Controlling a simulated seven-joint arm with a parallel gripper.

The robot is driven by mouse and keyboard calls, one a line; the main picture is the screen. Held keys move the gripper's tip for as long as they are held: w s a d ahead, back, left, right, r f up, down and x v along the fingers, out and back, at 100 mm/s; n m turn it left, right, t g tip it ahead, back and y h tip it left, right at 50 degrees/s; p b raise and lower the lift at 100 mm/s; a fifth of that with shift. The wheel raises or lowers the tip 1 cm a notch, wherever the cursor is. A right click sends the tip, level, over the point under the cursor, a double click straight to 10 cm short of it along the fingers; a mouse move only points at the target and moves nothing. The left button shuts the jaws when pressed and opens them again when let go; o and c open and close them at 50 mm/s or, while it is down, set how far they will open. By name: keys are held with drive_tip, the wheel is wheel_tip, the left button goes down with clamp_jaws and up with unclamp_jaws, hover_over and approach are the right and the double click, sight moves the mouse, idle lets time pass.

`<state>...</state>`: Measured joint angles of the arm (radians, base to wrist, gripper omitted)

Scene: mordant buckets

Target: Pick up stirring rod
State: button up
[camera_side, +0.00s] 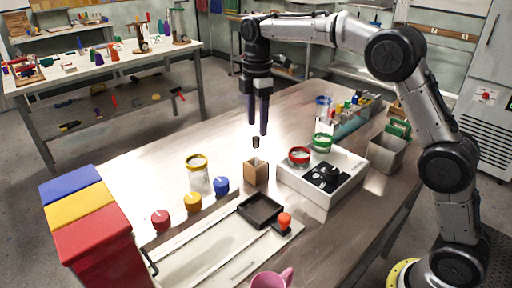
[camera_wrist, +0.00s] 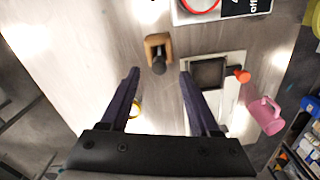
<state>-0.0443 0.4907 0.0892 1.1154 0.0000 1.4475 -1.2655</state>
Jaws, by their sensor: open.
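The stirring rod (camera_side: 256,143) shows as a small dark cap just above a tan wooden block (camera_side: 256,172); its shaft is hard to make out and seems to stand upright in the block. In the wrist view the dark cap (camera_wrist: 158,66) lies between the fingertips in the picture, with the wooden block (camera_wrist: 151,42) behind it. My gripper (camera_side: 258,129) points down above the cap, a small gap apart from it. Its fingers (camera_wrist: 159,73) are spread and hold nothing.
A white tray (camera_side: 310,196) with a red ring stands right of the block. A black square dish (camera_side: 260,211) and an orange-red knob (camera_side: 285,220) are in front. A yellow-rimmed jar (camera_side: 197,175) and coloured lidded pots (camera_side: 192,202) stand left. A pink mug (camera_side: 270,280) is nearest.

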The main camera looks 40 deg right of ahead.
sight(256, 136)
drive_tip(key=shift+w+a+f, duration=0.1)
drive_tip(key=shift+a+f, duration=0.05)
drive_tip(key=shift+f, duration=2.65)
clamp_jaws()
